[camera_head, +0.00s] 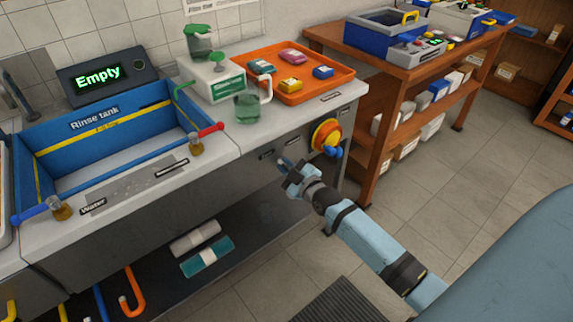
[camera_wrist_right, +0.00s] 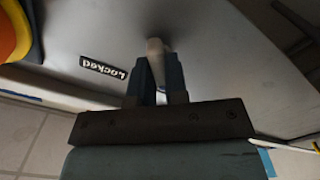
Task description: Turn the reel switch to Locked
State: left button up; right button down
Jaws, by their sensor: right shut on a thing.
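The reel switch (camera_wrist_right: 156,48) shows in the right wrist view as a pale, rounded lever on the grey panel. My right gripper (camera_wrist_right: 158,82) is shut on it, with a dark finger on each side. The small label "Locked" (camera_wrist_right: 103,67) appears upside down on the panel, left of the lever and apart from it. In the head view my right gripper (camera_head: 290,170) is at the counter's front panel, left of and below the orange and yellow reel (camera_head: 326,135). The lever's exact angle is hard to tell. My left gripper is not in view.
The rinse tank (camera_head: 95,145) is set in the counter at the left, with a display reading "Empty" (camera_head: 98,76) behind it. An orange tray (camera_head: 335,85) with several small items stands on the counter. A wooden table (camera_head: 425,65) is at the right. Floor in front is mostly clear.

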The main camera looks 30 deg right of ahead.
pick_arm(q)
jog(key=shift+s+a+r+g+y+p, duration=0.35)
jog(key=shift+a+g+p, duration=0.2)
jog(key=shift+p, duration=2.95)
pick_arm(e)
jog(key=shift+d+m, duration=0.15)
jog(key=shift+m, duration=4.1)
jog(key=shift+d+m, duration=0.15)
jog(key=shift+m, duration=4.1)
jog(key=c, duration=1.1)
grip_release()
jog(key=shift+c, duration=0.2)
pick_arm(q)
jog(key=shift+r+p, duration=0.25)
jog(key=shift+p, duration=0.4)
pick_arm(e)
jog(key=s+d, duration=0.1)
jog(key=s, duration=1.2)
jog(key=shift+s, duration=0.4)
